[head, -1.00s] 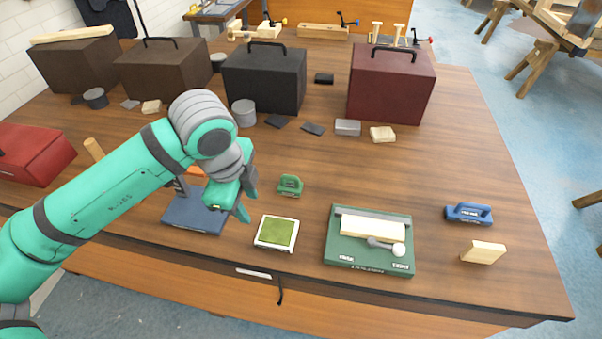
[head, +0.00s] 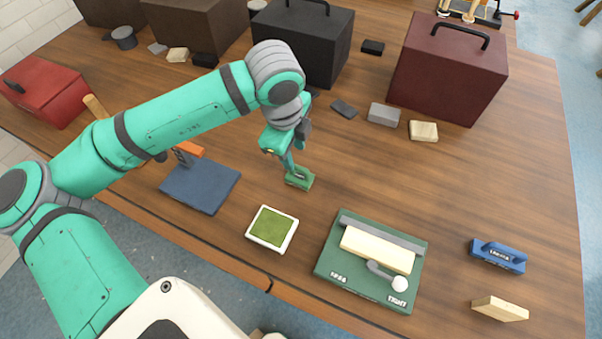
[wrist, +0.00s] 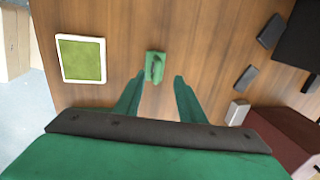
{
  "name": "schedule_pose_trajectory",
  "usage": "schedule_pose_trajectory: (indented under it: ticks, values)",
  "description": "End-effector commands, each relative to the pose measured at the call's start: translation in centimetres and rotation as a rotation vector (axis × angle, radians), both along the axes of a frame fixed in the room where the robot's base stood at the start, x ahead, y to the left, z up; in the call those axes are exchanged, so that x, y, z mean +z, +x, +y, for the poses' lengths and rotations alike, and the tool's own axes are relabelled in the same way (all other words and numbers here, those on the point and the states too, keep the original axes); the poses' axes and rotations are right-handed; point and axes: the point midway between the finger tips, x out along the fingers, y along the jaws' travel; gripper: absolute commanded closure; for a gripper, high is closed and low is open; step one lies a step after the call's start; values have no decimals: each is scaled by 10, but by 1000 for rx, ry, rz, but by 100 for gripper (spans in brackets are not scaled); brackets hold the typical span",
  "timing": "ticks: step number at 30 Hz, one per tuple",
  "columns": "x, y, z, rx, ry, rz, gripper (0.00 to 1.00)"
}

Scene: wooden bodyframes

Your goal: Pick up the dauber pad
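A small green block with a raised handle (head: 301,180), which looks like the dauber pad, stands on the wooden table. In the wrist view the green block (wrist: 154,67) lies just beyond and between the fingertips, apart from both. My gripper (head: 290,162) points down just above it in the head view and partly hides it. In the wrist view my gripper (wrist: 155,80) is open, with nothing between its fingers. A white-framed tray with a green pad (head: 290,238) lies nearer the front edge; this white-framed tray (wrist: 102,61) is left of the fingers in the wrist view.
A dark blue stand (head: 222,193) is left of the tray. A green fixture with a wooden bar (head: 330,268) and a blue handled block (head: 507,262) are to the right. Black (head: 330,40) and dark red (head: 405,75) boxes stand behind.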

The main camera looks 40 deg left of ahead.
Motion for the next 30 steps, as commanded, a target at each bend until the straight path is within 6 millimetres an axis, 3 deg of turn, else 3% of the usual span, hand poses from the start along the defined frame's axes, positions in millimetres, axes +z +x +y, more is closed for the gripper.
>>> schedule_pose_trajectory:
  ticks: [8,17,26,30]
  values:
    - [-20,2,1,0,0,0,64]
    - [-58,4,7,10,0,1,64]
    - [-63,8,5,3,1,-2,64]
    - [-63,8,4,3,0,-1,92]
